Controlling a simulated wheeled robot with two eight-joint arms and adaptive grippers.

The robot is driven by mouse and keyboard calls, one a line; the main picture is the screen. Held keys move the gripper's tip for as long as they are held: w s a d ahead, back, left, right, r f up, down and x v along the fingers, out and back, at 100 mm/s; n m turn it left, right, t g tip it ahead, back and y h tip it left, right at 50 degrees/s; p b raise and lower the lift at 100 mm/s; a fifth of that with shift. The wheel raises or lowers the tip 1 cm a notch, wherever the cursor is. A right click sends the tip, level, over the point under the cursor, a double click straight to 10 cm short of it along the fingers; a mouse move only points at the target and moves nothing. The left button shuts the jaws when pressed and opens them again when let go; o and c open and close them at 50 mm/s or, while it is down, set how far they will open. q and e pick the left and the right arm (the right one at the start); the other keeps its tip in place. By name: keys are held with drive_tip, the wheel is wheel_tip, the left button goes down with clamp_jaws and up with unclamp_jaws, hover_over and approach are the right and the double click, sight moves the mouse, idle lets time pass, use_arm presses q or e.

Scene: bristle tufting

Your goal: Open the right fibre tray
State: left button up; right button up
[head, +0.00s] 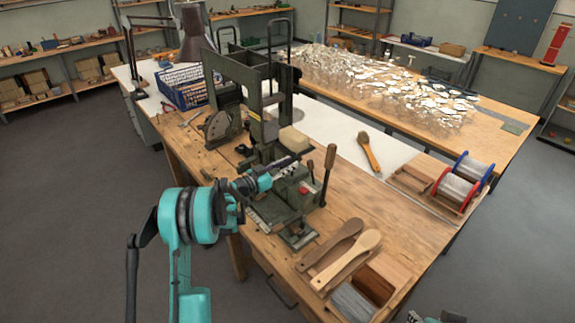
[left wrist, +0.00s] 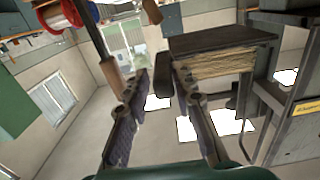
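In the left wrist view a dark box-like tray (left wrist: 222,40) on the machine holds straw-coloured fibre (left wrist: 215,65), seen at its open side. In the head view a cream fibre block (head: 293,139) sits on the green tufting machine (head: 250,95); a second tray is not clear. My left gripper (head: 285,168) reaches in at the machine's front. In the left wrist view its two dark fingers (left wrist: 160,88) are spread. A dark rounded piece (left wrist: 163,82) shows between the fingertips; I cannot tell whether they touch it.
A lever with a wooden handle (head: 330,158) stands right of my left gripper. Wooden paddles (head: 345,260), a box with brown and grey compartments (head: 372,283), a brush (head: 369,152) and wire spools (head: 465,182) lie to the right. The bench's right middle (head: 390,210) is clear.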

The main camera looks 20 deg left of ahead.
use_arm(q)
drive_tip(key=v, duration=1.2)
drive_tip(key=shift+d, duration=0.1)
drive_tip(key=s+d+r+n+g+y, duration=0.1)
drive_tip(key=s+d+r+g, duration=0.15)
drive_tip(key=s+d, duration=0.4)
drive_tip(key=s+d+r+n+g+y, duration=0.2)
drive_tip(key=s+d+g, duration=0.2)
drive_tip(key=d, duration=0.6)
drive_tip(key=s+f+n+g+y, duration=0.1)
drive_tip(key=s+f+n+y, duration=0.2)
drive_tip(key=s, duration=1.9)
drive_tip(key=y, duration=0.3)
drive_tip(key=shift+d+g, duration=0.3)
drive_tip(key=shift+g, duration=0.05)
